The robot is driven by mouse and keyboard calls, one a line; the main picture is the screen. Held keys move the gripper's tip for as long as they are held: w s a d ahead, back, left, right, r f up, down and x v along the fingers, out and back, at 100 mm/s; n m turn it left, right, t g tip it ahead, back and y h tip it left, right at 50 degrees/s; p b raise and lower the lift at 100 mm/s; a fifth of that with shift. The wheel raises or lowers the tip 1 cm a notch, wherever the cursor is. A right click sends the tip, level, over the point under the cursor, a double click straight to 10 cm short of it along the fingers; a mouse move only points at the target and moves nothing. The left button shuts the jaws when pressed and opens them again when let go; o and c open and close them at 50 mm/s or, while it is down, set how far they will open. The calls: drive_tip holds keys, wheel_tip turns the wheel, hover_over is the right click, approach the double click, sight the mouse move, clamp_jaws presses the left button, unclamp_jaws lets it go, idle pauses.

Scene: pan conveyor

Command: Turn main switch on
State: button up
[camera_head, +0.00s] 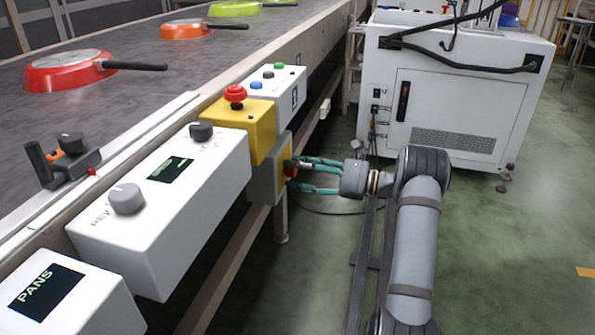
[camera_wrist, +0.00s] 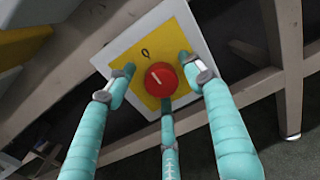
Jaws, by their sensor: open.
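The main switch is a red round knob (camera_wrist: 161,78) on a yellow plate (camera_wrist: 178,40) with a white border. A short white line shows on the knob, lying at a slant, and a "0" mark is above and left of it. In the head view the switch's grey box (camera_head: 262,183) hangs below the yellow emergency-stop box. My gripper (camera_head: 293,175) reaches it from the right with teal fingers. In the wrist view the fingers are spread, with tips left of, right of and below the knob. I cannot tell whether any finger touches it.
A yellow box with a red button (camera_head: 235,93) and a white button box (camera_head: 272,92) sit above. A white control box (camera_head: 165,215) with knobs is at left. Pans (camera_head: 70,72) lie on the conveyor belt (camera_head: 120,105). A white cabinet (camera_head: 455,95) stands behind my arm.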

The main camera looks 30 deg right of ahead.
drive_tip(key=shift+c, duration=1)
drive_tip(key=c, duration=1)
drive_tip(key=shift+o, duration=0.2)
drive_tip(key=shift+r, duration=0.1)
drive_tip(key=shift+r+m+p, duration=0.15)
drive_tip(key=shift+m+p, duration=0.45)
drive_tip(key=shift+p, duration=0.65)
drive_tip(key=m+p, duration=0.4)
drive_tip(key=m, duration=0.1)
drive_tip(key=m+p, duration=0.9)
drive_tip(key=m, duration=0.1)
drive_tip(key=shift+w+d, duration=0.15)
drive_tip(key=shift+d, duration=0.1)
